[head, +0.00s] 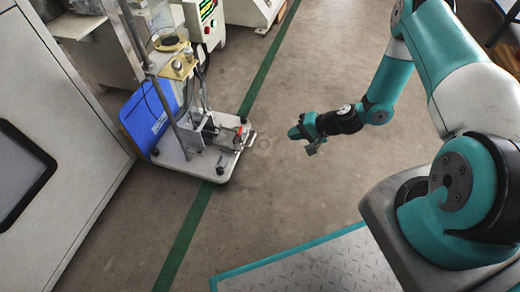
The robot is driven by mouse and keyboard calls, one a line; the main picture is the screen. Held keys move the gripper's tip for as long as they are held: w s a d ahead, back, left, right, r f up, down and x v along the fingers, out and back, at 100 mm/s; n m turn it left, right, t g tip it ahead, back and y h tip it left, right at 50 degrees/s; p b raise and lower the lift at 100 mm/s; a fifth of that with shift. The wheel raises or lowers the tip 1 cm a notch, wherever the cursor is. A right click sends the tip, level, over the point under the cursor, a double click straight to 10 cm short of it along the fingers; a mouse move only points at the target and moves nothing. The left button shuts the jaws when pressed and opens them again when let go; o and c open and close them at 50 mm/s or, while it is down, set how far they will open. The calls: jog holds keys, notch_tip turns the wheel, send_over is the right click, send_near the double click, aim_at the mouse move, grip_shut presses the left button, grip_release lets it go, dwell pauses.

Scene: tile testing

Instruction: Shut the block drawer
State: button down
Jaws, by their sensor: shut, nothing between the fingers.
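The test rig (190,165) stands on the floor at the upper left, on a pale base plate with dark feet.
A blue panel (148,118) leans on the rig's left side. A grey cabinet (65,130) stands at the left. A control box (205,20) with lit display is behind. A green line (195,220) crosses the floor. Open floor lies between the rig and my arm.

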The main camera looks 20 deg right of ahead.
jog(key=r+b+x, duration=0.1)
jog(key=b+x, duration=0.7)
jog(key=x, duration=0.5)
jog(key=shift+w+a+f, duration=0.15)
jog(key=shift+w+a, duration=0.3)
jog(key=shift+a, duration=0.15)
